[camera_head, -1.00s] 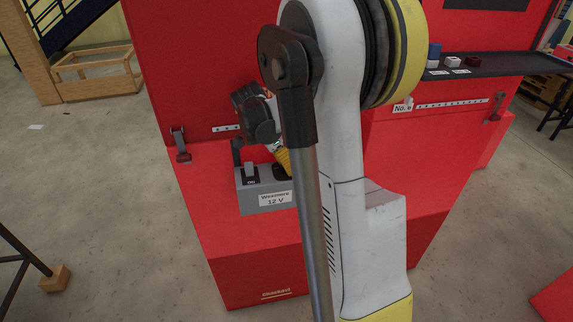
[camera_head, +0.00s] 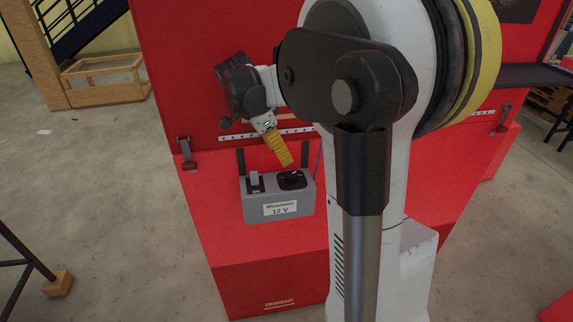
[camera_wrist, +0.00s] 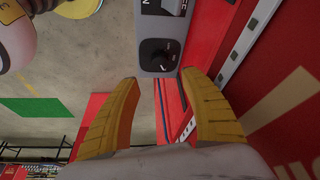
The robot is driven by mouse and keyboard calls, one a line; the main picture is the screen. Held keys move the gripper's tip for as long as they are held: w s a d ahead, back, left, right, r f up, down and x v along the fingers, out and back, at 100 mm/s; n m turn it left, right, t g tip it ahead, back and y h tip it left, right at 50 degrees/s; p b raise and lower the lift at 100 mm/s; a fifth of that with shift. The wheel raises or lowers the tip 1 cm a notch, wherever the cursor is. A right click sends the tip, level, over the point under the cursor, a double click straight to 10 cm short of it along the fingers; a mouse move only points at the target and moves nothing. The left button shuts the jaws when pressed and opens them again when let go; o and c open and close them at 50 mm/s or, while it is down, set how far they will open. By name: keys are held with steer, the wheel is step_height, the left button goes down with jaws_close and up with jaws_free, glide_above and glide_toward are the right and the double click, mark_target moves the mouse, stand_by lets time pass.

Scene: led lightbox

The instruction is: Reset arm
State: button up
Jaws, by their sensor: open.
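My gripper (camera_head: 284,158) has yellow fingers and is raised just above the grey power box labelled "Wexmorc 12 V" (camera_head: 293,209), at the knob's side. In the wrist view my gripper (camera_wrist: 166,84) is open, with its two yellow fingers apart and nothing between them. The black round knob (camera_head: 291,179) on top of the box shows beyond the fingertips in the wrist view (camera_wrist: 158,57). A light switch marked "ON" (camera_head: 254,182) is left of the knob. My arm covers much of the right part of the head view.
The box stands on a red bench (camera_head: 232,245) with a red upright panel (camera_head: 170,60) behind it. A dark shelf (camera_head: 530,76) is at the right. A wooden frame (camera_head: 104,80) stands on the floor at the back left. The floor at left is mostly clear.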

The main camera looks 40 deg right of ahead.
steer(key=shift+v, duration=0.9)
steer(key=shift+a, duration=0.1)
steer(key=s+a+f+n+t+y+b, duration=0.1)
steer(key=s+a+f+n+t+b, duration=0.1)
steer(key=a+n, duration=0.5)
steer(key=s+a+f+n+t+y+b, duration=0.1)
steer(key=s+a+f+n+t+b, duration=0.2)
steer(key=s+a+n, duration=0.3)
steer(key=s+a+f+n+t+y+b, duration=0.2)
steer(key=a+n, duration=0.6)
steer(key=a, duration=0.4)
steer(key=s+f+t, duration=0.1)
steer(key=s+f, duration=0.1)
steer(key=s, duration=0.1)
steer(key=shift+f+b, duration=0.2)
steer(key=shift+b, duration=0.1)
